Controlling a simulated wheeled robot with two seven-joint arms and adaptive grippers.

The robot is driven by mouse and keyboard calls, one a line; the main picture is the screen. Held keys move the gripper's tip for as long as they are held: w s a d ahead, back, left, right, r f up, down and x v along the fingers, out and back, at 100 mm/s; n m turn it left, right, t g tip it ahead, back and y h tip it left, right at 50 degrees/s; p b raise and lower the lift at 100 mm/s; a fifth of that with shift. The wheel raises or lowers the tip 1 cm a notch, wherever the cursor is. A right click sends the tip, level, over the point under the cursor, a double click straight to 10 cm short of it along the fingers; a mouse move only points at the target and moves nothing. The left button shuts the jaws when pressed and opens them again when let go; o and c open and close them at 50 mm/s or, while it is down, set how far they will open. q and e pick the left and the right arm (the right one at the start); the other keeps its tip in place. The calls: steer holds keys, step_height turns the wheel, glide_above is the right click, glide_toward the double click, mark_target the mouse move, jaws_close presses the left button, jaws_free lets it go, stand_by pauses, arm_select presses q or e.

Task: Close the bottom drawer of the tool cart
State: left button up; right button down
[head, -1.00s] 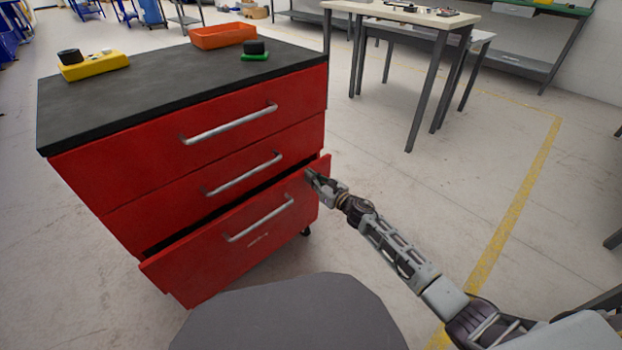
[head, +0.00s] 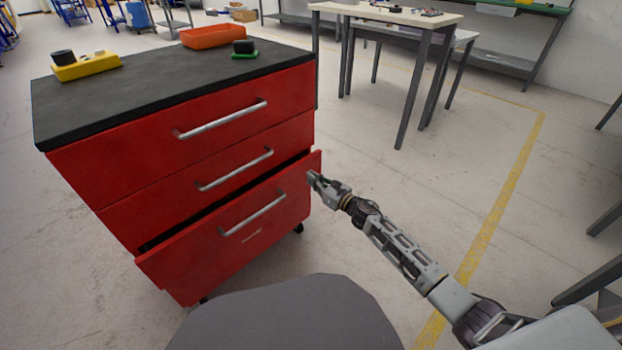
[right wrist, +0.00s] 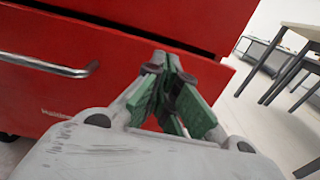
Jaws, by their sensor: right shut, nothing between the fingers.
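The red tool cart (head: 200,135) has three drawers and stands at the left in the head view. Its bottom drawer (head: 230,240) sticks out, with a dark gap above its front; the top and middle drawers look flush. The bottom drawer's handle (head: 252,214) also shows in the right wrist view (right wrist: 45,65). My right gripper (head: 312,178) is shut and empty, at the right end of the bottom drawer's front. In the right wrist view its green-padded fingers (right wrist: 178,90) point at the red front; I cannot tell whether they touch it. My left gripper is not in view.
On the cart's black top (head: 150,85) are a yellow block (head: 88,68), an orange tray (head: 212,37) and a green item with a black piece (head: 244,50). A table (head: 390,14) stands behind. The floor right of the cart is clear.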

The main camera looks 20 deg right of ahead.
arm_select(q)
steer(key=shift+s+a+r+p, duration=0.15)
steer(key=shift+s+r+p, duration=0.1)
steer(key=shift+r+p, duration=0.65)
arm_select(e)
steer(key=v, duration=0.8)
steer(key=shift+s+d, duration=0.1)
steer(key=shift+s, duration=0.05)
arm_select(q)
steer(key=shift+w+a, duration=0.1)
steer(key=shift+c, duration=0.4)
